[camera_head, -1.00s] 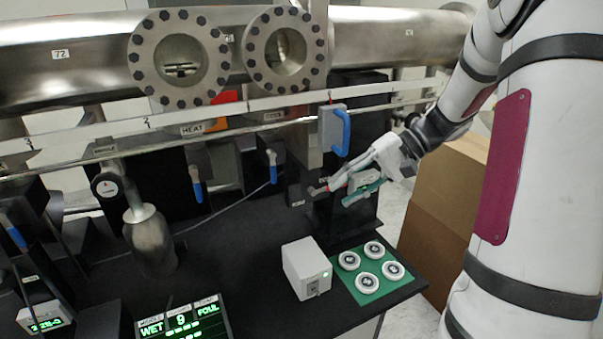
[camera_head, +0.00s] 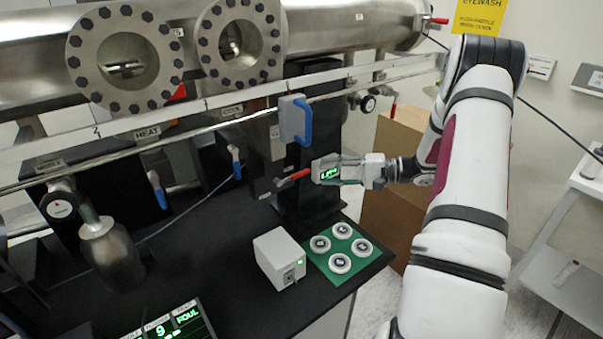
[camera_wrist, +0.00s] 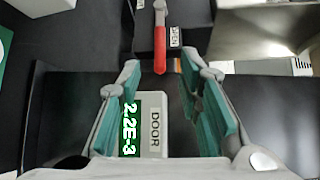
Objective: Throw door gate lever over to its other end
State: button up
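The red-gripped lever (camera_head: 293,177) sticks out from a dark block on the bench, below the blue-handled grey box. In the wrist view the red lever (camera_wrist: 160,45) is at top centre, beside a label reading OPEN (camera_wrist: 174,37). My gripper (camera_wrist: 160,68) is open. Its two teal-padded fingers stand apart to the left and right, with the lever's red end near the gap between their tips. I cannot tell whether they touch it. In the head view my gripper (camera_head: 345,170) comes in from the right. A DOOR readout box (camera_wrist: 153,112) shows between and below the fingers.
A blue-handled grey box (camera_head: 293,120) hangs just above the lever. A long rail (camera_head: 200,110) and steel pipe run behind. A white box (camera_head: 279,257) and a green pad (camera_head: 318,258) with several round buttons stand in front. Cardboard boxes (camera_head: 385,195) stand to the right.

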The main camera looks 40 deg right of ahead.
aim_at(305, 174)
jog(key=p+x, duration=0.1)
jog(key=x, duration=0.7)
jog(key=shift+w+a, duration=0.15)
jog(key=shift+a, duration=0.05)
grip_shut()
